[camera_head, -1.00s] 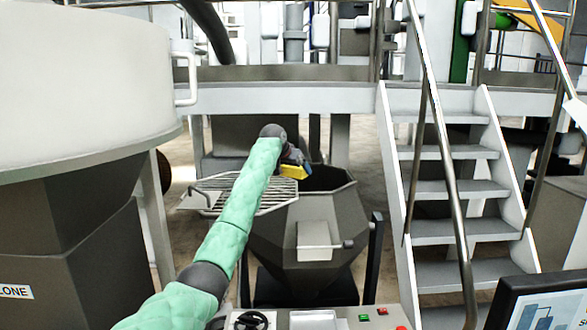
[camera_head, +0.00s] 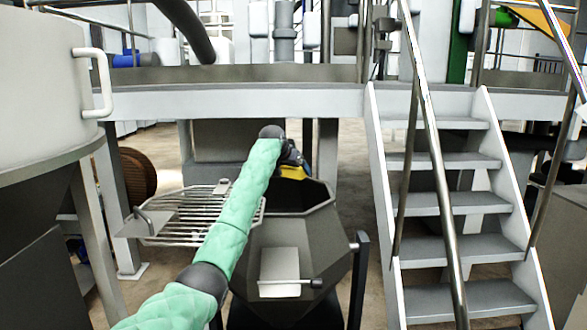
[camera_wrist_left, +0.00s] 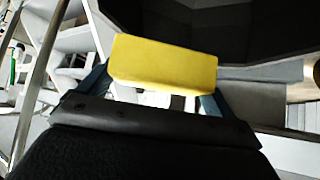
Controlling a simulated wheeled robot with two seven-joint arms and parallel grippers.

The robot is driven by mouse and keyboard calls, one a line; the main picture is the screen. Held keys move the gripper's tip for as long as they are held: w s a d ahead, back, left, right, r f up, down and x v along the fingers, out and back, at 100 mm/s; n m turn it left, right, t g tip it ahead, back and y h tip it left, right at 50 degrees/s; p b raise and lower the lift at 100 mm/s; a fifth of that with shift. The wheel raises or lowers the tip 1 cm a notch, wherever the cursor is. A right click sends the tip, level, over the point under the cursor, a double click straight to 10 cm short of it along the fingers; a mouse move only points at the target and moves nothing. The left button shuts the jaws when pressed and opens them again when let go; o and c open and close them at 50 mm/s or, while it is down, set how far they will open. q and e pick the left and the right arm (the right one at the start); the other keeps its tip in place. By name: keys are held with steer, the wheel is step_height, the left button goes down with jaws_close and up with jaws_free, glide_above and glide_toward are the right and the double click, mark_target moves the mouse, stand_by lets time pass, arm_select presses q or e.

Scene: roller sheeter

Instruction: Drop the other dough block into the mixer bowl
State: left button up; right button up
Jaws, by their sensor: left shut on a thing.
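The mixer bowl (camera_head: 300,240) is a dark grey angular hopper with an open top. A slatted metal grate (camera_head: 185,215) is swung out to its left. My left gripper (camera_head: 293,172) is at the bowl's far rim, above the opening, seen partly behind my forearm. It is shut on a yellow dough block (camera_wrist_left: 163,63), which fills the space between its fingers in the left wrist view. The bowl's dark inside (camera_wrist_left: 235,30) shows just beyond the block. The bowl's floor is hidden in the head view. My right gripper is not in view.
Grey stairs with metal handrails (camera_head: 450,205) stand close to the right of the bowl. A large white vessel (camera_head: 45,85) is at the left. A raised platform (camera_head: 240,100) runs across behind the bowl.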

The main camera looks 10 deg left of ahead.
arm_select(q)
step_height(320, 180, down, 11)
steer(key=shift+w+a+f, duration=0.15)
steer(key=shift+a+f, duration=0.05)
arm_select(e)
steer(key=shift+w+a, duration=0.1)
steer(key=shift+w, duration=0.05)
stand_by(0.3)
arm_select(q)
steer(key=o, duration=0.9)
steer(key=shift+c, duration=0.2)
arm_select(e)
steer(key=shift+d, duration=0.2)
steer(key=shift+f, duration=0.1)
arm_select(q)
steer(key=b+v, duration=0.4)
steer(key=v, duration=0.3)
steer(key=shift+s+r+b, duration=0.2)
steer(key=shift+s+b, duration=0.1)
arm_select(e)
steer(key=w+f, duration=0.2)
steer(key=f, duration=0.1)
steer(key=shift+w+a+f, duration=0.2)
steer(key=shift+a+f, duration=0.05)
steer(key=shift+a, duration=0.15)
